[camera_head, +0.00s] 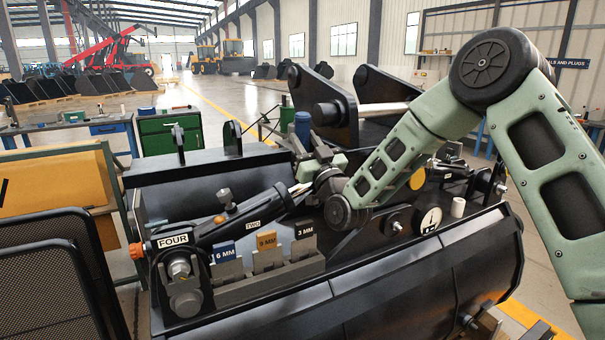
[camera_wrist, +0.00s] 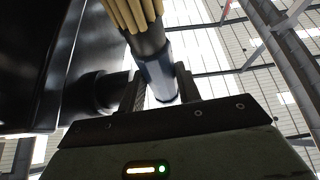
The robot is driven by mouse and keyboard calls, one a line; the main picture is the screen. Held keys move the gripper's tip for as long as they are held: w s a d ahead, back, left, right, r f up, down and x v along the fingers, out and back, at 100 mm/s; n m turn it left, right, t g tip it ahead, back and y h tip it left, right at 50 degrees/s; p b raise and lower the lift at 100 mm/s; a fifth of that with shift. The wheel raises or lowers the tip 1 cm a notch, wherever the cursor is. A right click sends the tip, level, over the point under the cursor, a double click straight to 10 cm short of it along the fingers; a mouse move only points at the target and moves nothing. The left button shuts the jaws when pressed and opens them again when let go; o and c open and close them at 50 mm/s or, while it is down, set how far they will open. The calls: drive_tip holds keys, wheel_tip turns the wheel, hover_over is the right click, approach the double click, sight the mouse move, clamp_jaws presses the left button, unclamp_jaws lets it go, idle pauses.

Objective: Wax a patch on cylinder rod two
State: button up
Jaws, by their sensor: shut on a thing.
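In the wrist view my gripper (camera_wrist: 160,85) is shut on the blue-grey handle of a brush (camera_wrist: 157,72). Its dark collar and tan bristles point to the top of that view. In the head view my gripper (camera_head: 308,150) is above the machine, just above the pale rod of cylinder two (camera_head: 299,188). The dark cylinder marked TWO (camera_head: 225,228) slants up to the right toward my wrist. My wrist hides part of the rod end. I cannot tell whether the bristles touch the rod. A blue cylinder (camera_head: 302,126) shows just above my gripper; whether it is separate is unclear.
A rack (camera_head: 270,287) holds tabs marked 6 MM, 9 MM and 3 MM in front of the cylinder. A fitting marked FOUR (camera_head: 173,241) stands at its left end. Dark plates (camera_head: 335,100) with a thick pin rise behind my gripper. A small white cup (camera_head: 458,207) stands at the right.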

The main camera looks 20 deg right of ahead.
drive_tip(key=o, duration=0.5)
drive_tip(key=c, duration=0.5)
drive_tip(key=shift+w+d+f+b, duration=0.1)
drive_tip(key=shift+w+f+b, duration=0.55)
drive_tip(key=shift+f+b, duration=0.45)
drive_tip(key=shift+w+d+f+b, duration=0.15)
drive_tip(key=shift+w+f+b, duration=0.55)
drive_tip(key=shift+w+b, duration=0.35)
drive_tip(key=shift+s, duration=0.1)
